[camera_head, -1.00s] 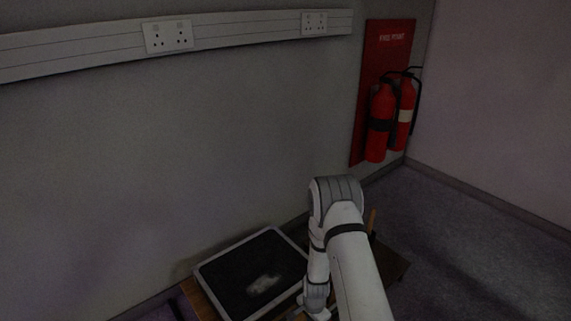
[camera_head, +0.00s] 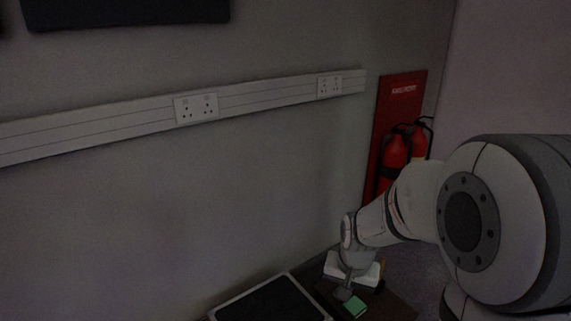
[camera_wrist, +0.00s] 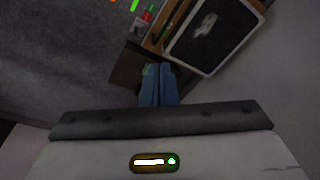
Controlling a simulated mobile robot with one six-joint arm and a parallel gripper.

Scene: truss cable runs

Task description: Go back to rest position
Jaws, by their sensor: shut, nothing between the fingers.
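My gripper (camera_wrist: 159,84) shows its two blue fingers side by side and shut in the wrist view, with nothing seen between them. In the head view my arm reaches from the right edge toward the small brown table (camera_head: 394,307) at the bottom, and the gripper end (camera_head: 343,293) is above the table. I cannot tell its exact height.
A black tray with a pale rim (camera_head: 222,314) is at the bottom, left of the gripper; it also shows in the wrist view (camera_wrist: 214,71). The wall carries trunking with sockets (camera_head: 196,107). Red fire extinguishers (camera_head: 393,160) hang at the right, partly behind my arm.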

